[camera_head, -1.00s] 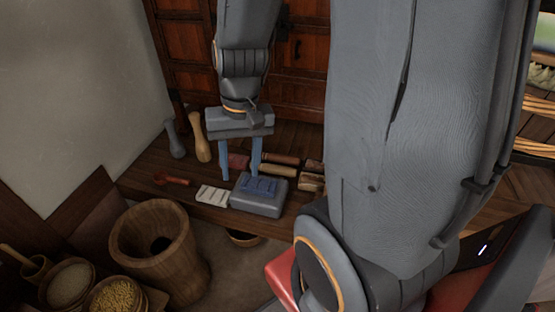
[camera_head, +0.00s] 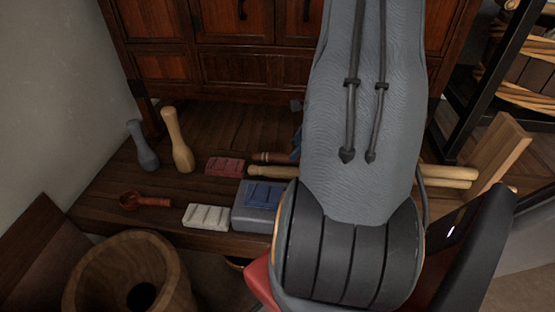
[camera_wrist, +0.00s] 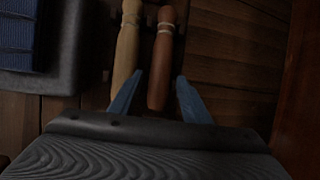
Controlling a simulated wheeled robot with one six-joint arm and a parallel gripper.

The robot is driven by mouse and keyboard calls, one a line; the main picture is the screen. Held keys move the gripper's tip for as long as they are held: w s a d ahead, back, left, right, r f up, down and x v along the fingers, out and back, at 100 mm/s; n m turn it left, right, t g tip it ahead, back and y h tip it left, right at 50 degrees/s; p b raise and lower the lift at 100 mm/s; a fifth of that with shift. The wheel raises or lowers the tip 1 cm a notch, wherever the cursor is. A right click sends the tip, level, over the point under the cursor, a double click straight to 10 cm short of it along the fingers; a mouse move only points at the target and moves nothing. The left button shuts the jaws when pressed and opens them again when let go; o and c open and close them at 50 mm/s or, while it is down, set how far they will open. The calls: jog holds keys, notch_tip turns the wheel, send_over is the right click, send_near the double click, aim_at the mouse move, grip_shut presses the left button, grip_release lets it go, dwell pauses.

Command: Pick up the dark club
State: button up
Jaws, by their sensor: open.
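A dark reddish-brown club (camera_wrist: 162,60) lies on the shelf in the wrist view, pale bands near its far end. My gripper (camera_wrist: 160,77) is open and empty, with one blue finger on either side of this club's near end. I cannot tell whether they touch it. A pale wooden club (camera_wrist: 126,45) lies close along its left side. In the head view, the brown club's end (camera_head: 268,157) shows beside my arm, above the pale club (camera_head: 255,172). My arm hides the rest and most of the gripper. A dark grey club (camera_head: 143,148) stands upright at left.
A pale upright club (camera_head: 178,142) stands beside the grey one. Red (camera_head: 225,167) and white (camera_head: 208,216) grooved blocks, a grey box with a blue block (camera_head: 265,195) and a red ladle (camera_head: 140,201) lie nearby.

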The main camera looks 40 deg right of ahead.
aim_at(287, 155)
jog(key=b+x, duration=0.1)
jog(key=x, duration=0.2)
jog(key=b+x, duration=0.1)
jog(key=x, duration=0.3)
jog(key=shift+w+a+r, duration=0.1)
jog(key=shift+w+a, duration=0.15)
jog(key=shift+w, duration=0.2)
jog(key=c, duration=0.9)
